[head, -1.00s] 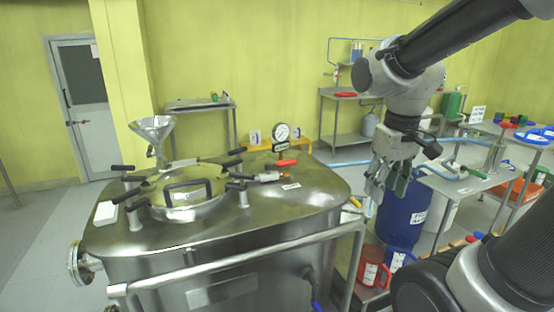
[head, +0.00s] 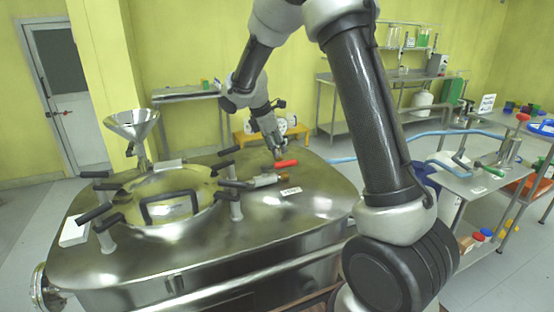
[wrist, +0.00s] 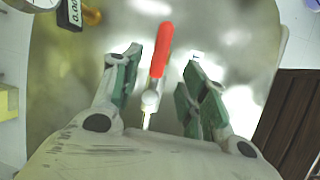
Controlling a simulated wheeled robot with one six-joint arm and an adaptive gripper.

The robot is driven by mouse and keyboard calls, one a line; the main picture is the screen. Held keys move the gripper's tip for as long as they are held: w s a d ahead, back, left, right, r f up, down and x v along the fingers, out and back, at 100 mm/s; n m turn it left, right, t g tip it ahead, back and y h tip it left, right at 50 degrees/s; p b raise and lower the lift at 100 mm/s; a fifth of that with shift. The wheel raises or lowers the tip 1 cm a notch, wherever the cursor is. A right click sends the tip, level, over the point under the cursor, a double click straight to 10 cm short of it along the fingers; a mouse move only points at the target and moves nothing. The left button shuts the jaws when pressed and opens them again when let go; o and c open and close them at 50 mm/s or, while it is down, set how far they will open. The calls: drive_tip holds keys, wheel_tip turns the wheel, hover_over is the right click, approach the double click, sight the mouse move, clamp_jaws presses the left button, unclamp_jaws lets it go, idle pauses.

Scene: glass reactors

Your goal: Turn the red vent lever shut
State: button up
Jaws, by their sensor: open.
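The red vent lever (head: 287,163) lies on top of the steel reactor (head: 290,212), near its back edge. In the wrist view the red lever handle (wrist: 161,50) points away from me, with its pale metal pivot (wrist: 151,101) closer to my palm. My gripper (wrist: 160,84) is open, with green-padded fingers on either side of the lever and clear gaps to both. In the head view my gripper (head: 277,150) is just above the lever; its fingertips are small there. I cannot tell the exact height between fingers and lever.
A gauge (wrist: 22,4) and a dark label block (wrist: 72,14) stand near the lever in the wrist view. A round hatch (head: 172,200) with black-handled clamps and a funnel (head: 132,130) are to the left. The reactor top right of the lever is mostly clear.

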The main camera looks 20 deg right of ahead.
sight(283, 162)
drive_tip(key=x, duration=0.8)
clamp_jaws()
